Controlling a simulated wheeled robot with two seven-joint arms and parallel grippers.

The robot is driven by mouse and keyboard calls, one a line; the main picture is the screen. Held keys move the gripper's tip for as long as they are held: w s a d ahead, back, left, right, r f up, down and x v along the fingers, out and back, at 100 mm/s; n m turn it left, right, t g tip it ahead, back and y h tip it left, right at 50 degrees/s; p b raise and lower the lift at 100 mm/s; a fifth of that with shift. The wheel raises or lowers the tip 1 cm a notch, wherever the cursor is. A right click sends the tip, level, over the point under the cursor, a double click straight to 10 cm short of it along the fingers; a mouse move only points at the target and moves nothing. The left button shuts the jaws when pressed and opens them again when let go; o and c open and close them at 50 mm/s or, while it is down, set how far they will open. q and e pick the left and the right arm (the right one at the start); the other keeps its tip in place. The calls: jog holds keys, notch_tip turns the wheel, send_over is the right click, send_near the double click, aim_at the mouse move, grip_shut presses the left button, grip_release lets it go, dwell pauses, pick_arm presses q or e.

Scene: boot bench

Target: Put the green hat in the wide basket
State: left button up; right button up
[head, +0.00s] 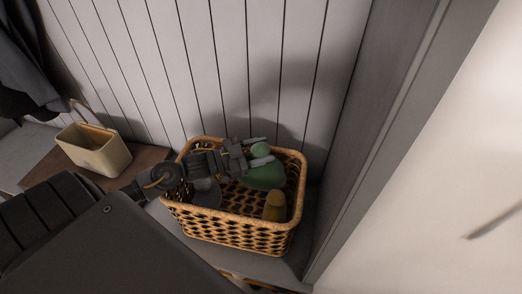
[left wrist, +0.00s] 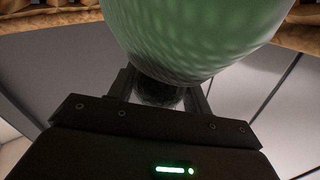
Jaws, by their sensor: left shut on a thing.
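The green hat (head: 265,175) is in the head view, within the outline of the wide wicker basket (head: 228,233). My left gripper (head: 260,151) is shut on the green hat at its narrow top end, near the basket's back rim. In the left wrist view the hat (left wrist: 195,35) fills the upper middle, just beyond the fingers (left wrist: 160,95). Basket rim shows at the top of that view. I cannot tell whether the hat touches the basket floor. My right gripper is not in view.
A yellow object (head: 274,207) and a grey item (head: 206,194) are in the basket. A cream container (head: 95,152) stands on a brown board at the left. Dark clothing (head: 25,65) hangs at the upper left. A grey side panel (head: 355,150) stands right of the basket.

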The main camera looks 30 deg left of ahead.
pick_arm(q)
jog(key=shift+f, duration=0.6)
jog(key=o, duration=1.3)
jog(key=shift+c, duration=0.2)
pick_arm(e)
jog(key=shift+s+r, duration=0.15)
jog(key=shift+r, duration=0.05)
pick_arm(q)
jog(key=shift+r, duration=0.2)
jog(key=p+v, duration=0.1)
jog(key=v, duration=0.1)
jog(key=r+p+v, duration=0.1)
jog(key=v, duration=0.2)
jog(key=shift+s+a, duration=0.15)
jog(key=shift+s, duration=0.05)
jog(key=p+v, duration=0.3)
jog(key=v, duration=0.3)
jog(key=shift+s+a, duration=0.15)
jog(key=shift+s, duration=0.05)
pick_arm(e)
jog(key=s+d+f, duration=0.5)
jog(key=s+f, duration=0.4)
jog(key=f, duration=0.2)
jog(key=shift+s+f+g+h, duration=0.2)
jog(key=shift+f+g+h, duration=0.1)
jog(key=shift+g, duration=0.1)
